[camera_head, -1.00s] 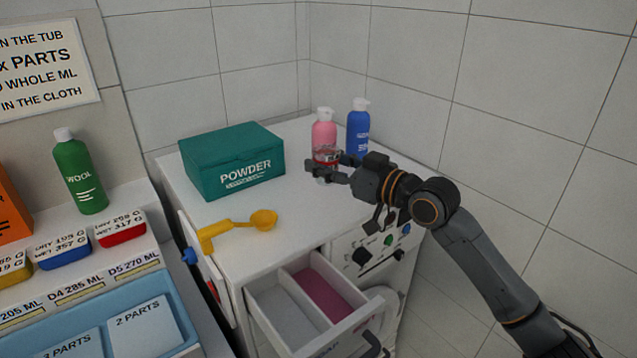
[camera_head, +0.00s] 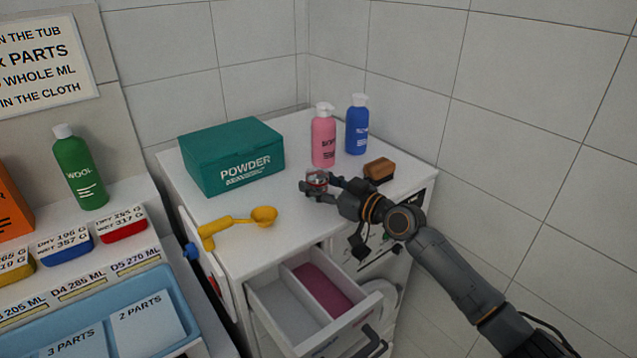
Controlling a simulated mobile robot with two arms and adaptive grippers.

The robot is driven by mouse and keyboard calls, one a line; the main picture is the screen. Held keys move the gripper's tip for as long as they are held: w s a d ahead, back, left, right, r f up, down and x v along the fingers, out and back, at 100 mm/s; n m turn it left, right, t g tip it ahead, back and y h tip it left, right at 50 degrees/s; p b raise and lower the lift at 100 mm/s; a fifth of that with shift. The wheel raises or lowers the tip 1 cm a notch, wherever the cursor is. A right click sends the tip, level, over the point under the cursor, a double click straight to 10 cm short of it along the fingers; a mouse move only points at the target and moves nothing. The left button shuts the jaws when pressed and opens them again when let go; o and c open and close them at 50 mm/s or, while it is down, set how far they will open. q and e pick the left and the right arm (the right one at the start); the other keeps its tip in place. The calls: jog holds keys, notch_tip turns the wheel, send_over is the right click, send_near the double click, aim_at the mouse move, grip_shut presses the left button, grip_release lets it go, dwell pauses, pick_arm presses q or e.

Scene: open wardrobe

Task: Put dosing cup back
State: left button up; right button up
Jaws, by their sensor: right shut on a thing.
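The dosing cup (camera_head: 316,179) is a small clear cup with red marking. My right gripper (camera_head: 318,186) is shut on it, just above or at the white machine top (camera_head: 290,215); I cannot tell whether the cup touches the surface. The cup is in front of the pink bottle (camera_head: 323,138) and right of the green powder box (camera_head: 232,157). My left gripper is not in view.
A blue bottle (camera_head: 357,125) stands behind, and a brown brush (camera_head: 379,170) lies right of the gripper. An open drawer (camera_head: 315,300) with pink content juts out below. Clear top surrounds the cup.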

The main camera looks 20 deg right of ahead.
jog(key=shift+f, duration=0.15)
jog(key=o, duration=1.2)
jog(key=shift+r, duration=0.25)
jog(key=shift+s+d+f, duration=0.15)
jog(key=shift+s+d, duration=0.05)
jog(key=b+v, duration=0.3)
jog(key=v, duration=0.8)
jog(key=shift+s+b, duration=0.25)
jog(key=shift+b, duration=0.1)
jog(key=shift+d, duration=0.1)
